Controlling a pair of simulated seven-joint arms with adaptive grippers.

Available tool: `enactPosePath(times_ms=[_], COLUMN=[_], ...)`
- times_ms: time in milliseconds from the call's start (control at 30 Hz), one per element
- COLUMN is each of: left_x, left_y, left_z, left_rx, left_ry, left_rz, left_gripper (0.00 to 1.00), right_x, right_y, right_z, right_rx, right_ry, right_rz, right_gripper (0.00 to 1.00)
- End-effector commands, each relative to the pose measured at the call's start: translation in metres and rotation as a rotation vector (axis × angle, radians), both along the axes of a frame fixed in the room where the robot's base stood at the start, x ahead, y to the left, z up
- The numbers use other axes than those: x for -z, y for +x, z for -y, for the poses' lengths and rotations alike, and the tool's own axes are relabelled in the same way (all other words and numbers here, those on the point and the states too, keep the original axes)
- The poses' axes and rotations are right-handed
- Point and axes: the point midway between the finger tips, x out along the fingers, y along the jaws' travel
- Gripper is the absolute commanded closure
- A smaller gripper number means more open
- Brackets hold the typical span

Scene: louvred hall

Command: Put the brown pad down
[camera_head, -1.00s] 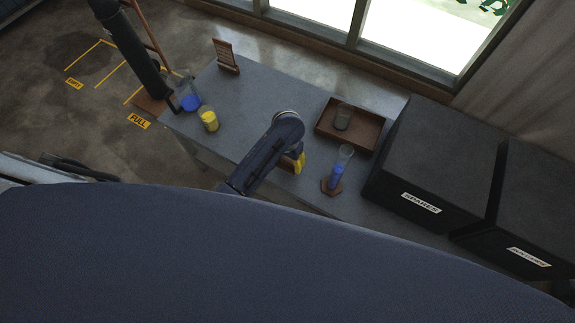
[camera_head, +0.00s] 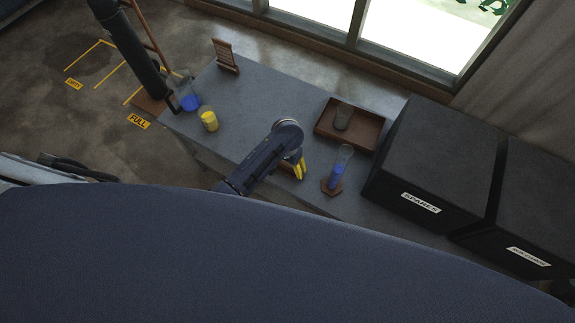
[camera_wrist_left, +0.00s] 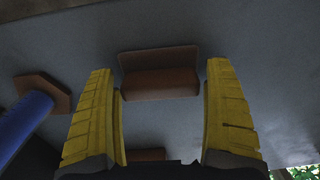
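The brown pad (camera_wrist_left: 160,82) shows in the left wrist view as a block with a darker flat part along its upper side. It lies against the grey table, between and just beyond my left gripper's (camera_wrist_left: 160,85) yellow fingertips. The fingers stand wide apart, and a narrow gap shows on the pad's right side. On its left I cannot tell whether finger and pad touch. In the head view my left gripper (camera_head: 299,168) is low at the table's front edge, with a little of the brown pad (camera_head: 286,169) showing to its left. My right gripper is not in view.
A blue cylinder (camera_head: 336,176) stands on a brown hexagonal base (camera_head: 326,188) close right of the gripper. A brown tray (camera_head: 363,147) holds a dark glass. Black boxes (camera_head: 432,160) stand right. A yellow cup (camera_head: 209,121) stands left. The table's middle (camera_head: 245,110) is clear.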

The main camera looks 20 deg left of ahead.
Motion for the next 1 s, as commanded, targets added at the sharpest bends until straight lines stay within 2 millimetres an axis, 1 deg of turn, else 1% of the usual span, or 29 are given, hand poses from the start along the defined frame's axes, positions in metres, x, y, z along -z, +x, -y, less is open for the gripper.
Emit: enactPosePath(times_ms=[300, 467, 567, 800, 1000], left_x=[-0.001, -0.009, -0.021, -0.061, -0.09], left_y=[0.0, 0.0, 0.0, 0.0, 0.0], left_z=[0.0, 0.001, 0.001, 0.002, 0.002], left_rx=[0.0, 0.0, -0.001, -0.002, -0.001], left_ry=[0.0, -0.001, -0.002, -0.005, -0.004], left_rz=[0.0, 0.001, 0.002, 0.003, 0.002], left_gripper=[0.07, 0.07, 0.07, 0.07, 0.07], right_x=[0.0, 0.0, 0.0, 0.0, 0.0], right_y=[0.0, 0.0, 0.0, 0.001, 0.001], right_z=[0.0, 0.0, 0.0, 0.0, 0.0], right_rx=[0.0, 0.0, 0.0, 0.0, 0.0], right_ry=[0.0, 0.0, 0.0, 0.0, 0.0], right_rz=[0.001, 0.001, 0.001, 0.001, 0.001], right_gripper=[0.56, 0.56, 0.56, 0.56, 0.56])
